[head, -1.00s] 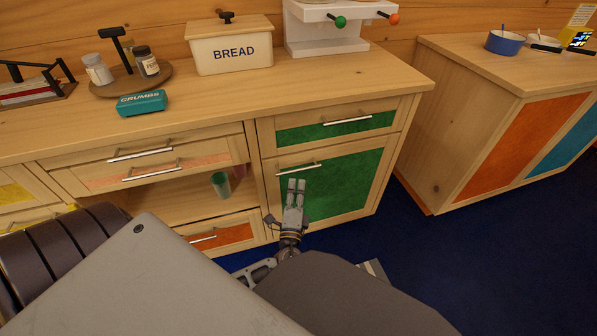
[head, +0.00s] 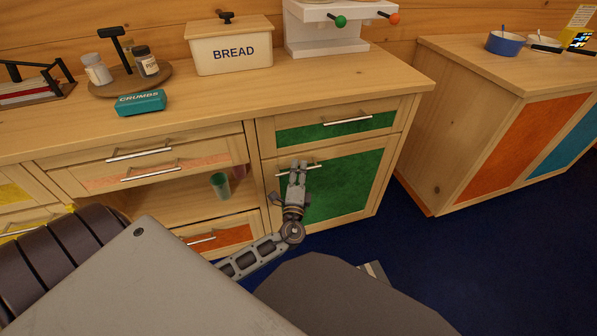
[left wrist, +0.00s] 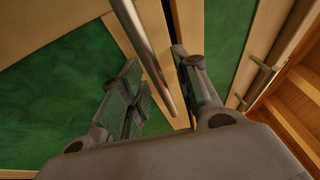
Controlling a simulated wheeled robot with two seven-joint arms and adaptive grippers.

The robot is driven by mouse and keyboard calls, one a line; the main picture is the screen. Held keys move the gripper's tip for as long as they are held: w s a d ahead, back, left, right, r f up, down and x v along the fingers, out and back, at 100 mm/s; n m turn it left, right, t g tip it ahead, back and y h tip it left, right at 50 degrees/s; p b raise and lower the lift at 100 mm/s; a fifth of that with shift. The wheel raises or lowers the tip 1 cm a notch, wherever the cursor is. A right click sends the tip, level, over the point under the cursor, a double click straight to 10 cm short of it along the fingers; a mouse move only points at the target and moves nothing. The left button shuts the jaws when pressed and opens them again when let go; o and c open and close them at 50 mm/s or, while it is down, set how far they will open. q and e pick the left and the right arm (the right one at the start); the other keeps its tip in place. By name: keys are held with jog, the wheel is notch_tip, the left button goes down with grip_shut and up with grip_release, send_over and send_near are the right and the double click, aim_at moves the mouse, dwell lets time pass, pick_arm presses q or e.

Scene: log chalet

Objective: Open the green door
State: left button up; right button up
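The green door (head: 345,184) is the large lower panel of the cabinet and is shut. Its bar handle (head: 314,166) runs near the top left of the door. My left gripper (head: 298,167) is at this handle, its fingers pointing up in the head view and covering part of the bar. In the left wrist view the metal bar (left wrist: 150,45) passes between the two spread fingers of the gripper (left wrist: 163,92), with a gap on each side. The gripper is open. My right gripper is not in view.
A green drawer (head: 340,127) with its own handle sits just above the door. An open shelf with a green cup (head: 220,185) lies to the left. A bread box (head: 230,52) stands on the counter. Blue floor (head: 440,250) is clear at the right.

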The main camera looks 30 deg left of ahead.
pick_arm(q)
jog(key=shift+c, duration=0.4)
grip_shut()
jog(key=shift+s+d, duration=0.1)
jog(key=shift+d, duration=0.05)
